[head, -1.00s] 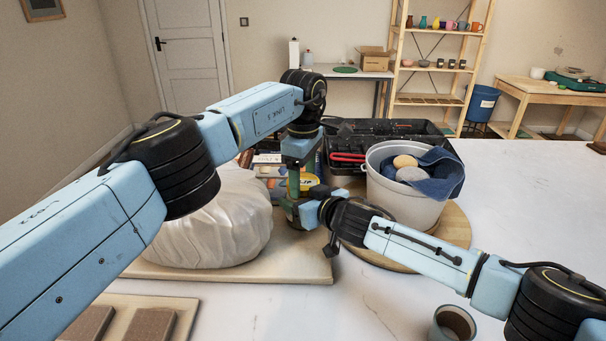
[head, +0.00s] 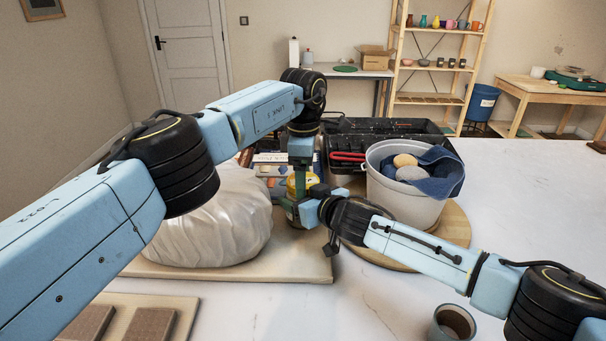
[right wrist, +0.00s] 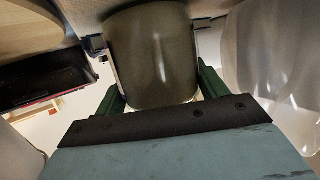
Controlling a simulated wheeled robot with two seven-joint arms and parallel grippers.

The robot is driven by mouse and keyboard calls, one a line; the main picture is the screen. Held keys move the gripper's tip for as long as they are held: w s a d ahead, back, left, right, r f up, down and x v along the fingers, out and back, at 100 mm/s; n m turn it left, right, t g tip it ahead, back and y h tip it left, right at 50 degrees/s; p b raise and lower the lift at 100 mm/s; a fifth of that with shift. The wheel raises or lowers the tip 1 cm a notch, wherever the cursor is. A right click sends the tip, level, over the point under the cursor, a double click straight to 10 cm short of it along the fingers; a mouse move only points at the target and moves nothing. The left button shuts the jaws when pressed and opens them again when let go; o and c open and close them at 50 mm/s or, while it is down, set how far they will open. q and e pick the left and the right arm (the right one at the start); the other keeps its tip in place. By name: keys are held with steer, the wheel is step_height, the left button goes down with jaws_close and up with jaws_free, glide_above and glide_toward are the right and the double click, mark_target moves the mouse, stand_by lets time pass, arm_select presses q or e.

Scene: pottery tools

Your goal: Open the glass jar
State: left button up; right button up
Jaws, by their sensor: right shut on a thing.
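The glass jar's yellow lid (head: 291,187) shows in small parts around my left gripper in the middle of the head view. My left gripper (head: 303,183) points down at the lid from above. It hides most of the lid, and its finger gap cannot be made out. My right gripper (head: 303,210) reaches in from the right, low on the jar. In the right wrist view the jar's grey-brown body (right wrist: 152,60) stands between the two green fingers, and the gripper is shut on it. In the head view the jar's body is mostly hidden.
A white wrapped bundle (head: 222,220) sits on a board (head: 290,262) close on the left. A grey-white bucket (head: 400,200) with a blue cloth stands on a round board (head: 455,225) to the right. An open black toolbox (head: 400,127) is behind. A cup (head: 440,327) stands in front.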

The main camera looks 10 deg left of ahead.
arm_select(q)
steer(key=shift+o, duration=0.7)
steer(key=shift+d+r, duration=0.1)
step_height(320, 180, up, 4)
steer(key=shift+r, duration=0.2)
steer(key=shift+c, duration=0.4)
steer(key=shift+w+r+m, duration=0.1)
steer(key=shift+r+m, duration=0.7)
steer(key=shift+r, duration=0.15)
steer(key=shift+r+m, duration=0.7)
steer(key=shift+m, duration=0.1)
steer(key=shift+f, duration=3.95)
steer(key=c, duration=1)
steer(key=shift+n, duration=1.6)
